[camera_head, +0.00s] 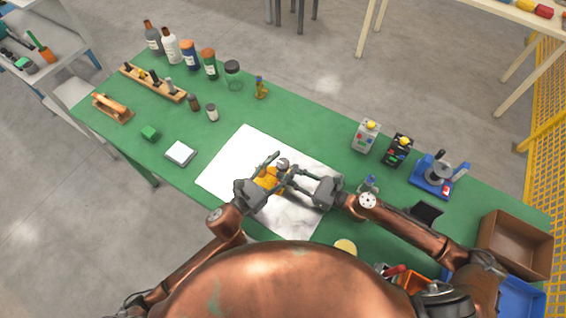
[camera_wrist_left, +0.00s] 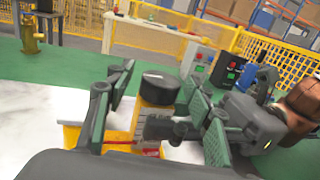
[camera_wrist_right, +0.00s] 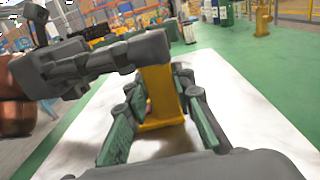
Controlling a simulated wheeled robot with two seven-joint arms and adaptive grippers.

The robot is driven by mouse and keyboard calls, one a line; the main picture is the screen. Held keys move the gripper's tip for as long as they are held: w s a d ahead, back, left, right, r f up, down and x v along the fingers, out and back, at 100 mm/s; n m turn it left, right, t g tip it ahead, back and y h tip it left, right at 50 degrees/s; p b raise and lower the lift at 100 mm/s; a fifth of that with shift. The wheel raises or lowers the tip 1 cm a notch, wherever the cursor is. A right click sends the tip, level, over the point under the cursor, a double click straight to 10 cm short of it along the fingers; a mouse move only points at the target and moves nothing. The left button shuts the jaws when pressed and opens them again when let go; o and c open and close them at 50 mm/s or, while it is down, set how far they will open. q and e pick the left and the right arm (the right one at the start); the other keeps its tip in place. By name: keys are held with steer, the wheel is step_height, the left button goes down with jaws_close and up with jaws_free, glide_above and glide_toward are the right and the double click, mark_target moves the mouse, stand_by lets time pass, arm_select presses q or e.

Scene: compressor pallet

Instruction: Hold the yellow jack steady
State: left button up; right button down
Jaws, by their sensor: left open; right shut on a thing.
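The yellow jack (camera_head: 267,180) stands on the white sheet on the green bench, partly hidden by my grippers. Its dark round cap and yellow body show in the left wrist view (camera_wrist_left: 152,118), above a wider yellow base. My left gripper (camera_head: 277,167) is open, with its green-padded fingers on either side of the jack and apart from each other. My right gripper (camera_head: 287,178) comes in from the right and is shut on the jack. In the right wrist view the yellow body (camera_wrist_right: 160,95) stands between its fingers; the exact contact is partly hidden.
A white-and-grey button box (camera_head: 366,135), a black button box (camera_head: 398,150) and a blue device (camera_head: 434,176) stand to the right. A brown bin (camera_head: 515,243) is at the far right. Bottles (camera_head: 190,55) and a wooden rack (camera_head: 152,83) stand at the back left. A white-topped block (camera_head: 180,153) lies left of the sheet.

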arm_select(q)
steer(key=shift+w+d, duration=0.15)
steer(key=c, duration=1.2)
steer(key=shift+m+g+h, duration=1.4)
steer(key=shift+m+g, duration=0.1)
steer(key=shift+g, duration=0.5)
steer(key=o, duration=1.2)
steer(key=v, duration=1.2)
